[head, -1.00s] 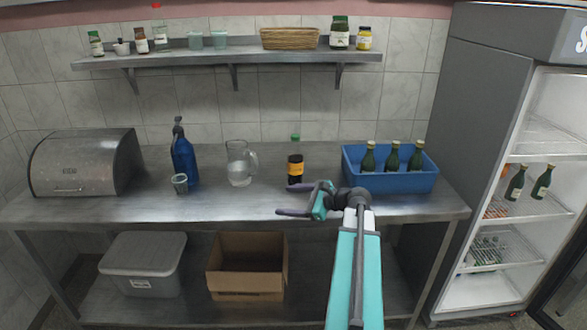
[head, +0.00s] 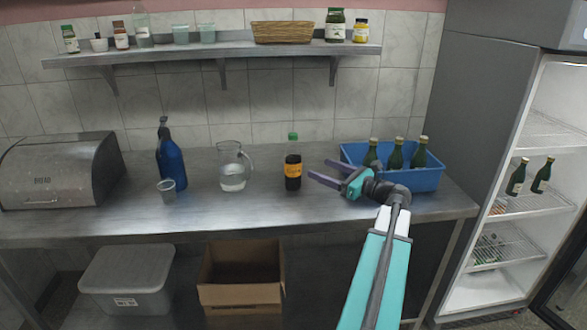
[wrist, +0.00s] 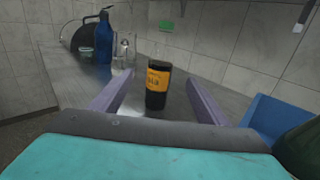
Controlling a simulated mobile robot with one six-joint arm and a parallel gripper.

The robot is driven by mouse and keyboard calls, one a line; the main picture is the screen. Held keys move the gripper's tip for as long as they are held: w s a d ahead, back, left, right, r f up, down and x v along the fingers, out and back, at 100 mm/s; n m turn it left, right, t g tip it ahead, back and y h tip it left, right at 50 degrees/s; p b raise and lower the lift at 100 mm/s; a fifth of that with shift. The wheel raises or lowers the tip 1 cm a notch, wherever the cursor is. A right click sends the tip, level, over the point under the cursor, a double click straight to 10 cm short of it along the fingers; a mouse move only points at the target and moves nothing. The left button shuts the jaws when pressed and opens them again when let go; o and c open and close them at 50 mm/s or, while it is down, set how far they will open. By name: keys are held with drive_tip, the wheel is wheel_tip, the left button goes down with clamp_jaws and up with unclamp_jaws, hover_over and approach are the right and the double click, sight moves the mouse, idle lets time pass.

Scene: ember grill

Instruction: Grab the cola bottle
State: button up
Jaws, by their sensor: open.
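The cola bottle (head: 293,165) stands upright on the steel counter. In the wrist view the cola bottle (wrist: 158,86) appears ahead, centred between the two fingers. My gripper (head: 317,172) is open and empty, to the right of the bottle in the head view, its purple fingers pointing left towards it. In the wrist view my gripper (wrist: 150,95) shows its fingers spread wide, with a gap left between them and the bottle. The bottle looks untouched.
A glass jug (head: 232,168), a blue bottle (head: 171,165) and a cup (head: 167,190) stand left of the cola bottle. A blue crate (head: 423,180) with green bottles stands right, close to my gripper. A shelf (head: 215,52) hangs above. The counter before the cola bottle is clear.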

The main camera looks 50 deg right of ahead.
sight(300, 158)
drive_tip(key=shift+w, duration=0.1)
drive_tip(key=shift+w+a+p, duration=0.2)
drive_tip(key=shift+w+p, duration=0.15)
drive_tip(key=shift+w, duration=1.75)
drive_tip(key=shift+w+a+p, duration=0.15)
drive_tip(key=shift+w+p, duration=0.15)
drive_tip(key=shift+w, duration=1.75)
drive_tip(key=w+p, duration=0.1)
drive_tip(key=w, duration=0.3)
drive_tip(key=shift+r, duration=0.2)
drive_tip(key=shift+w+a+p, duration=0.15)
drive_tip(key=shift+w+p, duration=0.15)
drive_tip(key=shift+w, duration=0.3)
drive_tip(key=shift+c, duration=0.5)
drive_tip(key=c, duration=1.3)
drive_tip(key=shift+r, duration=0.15)
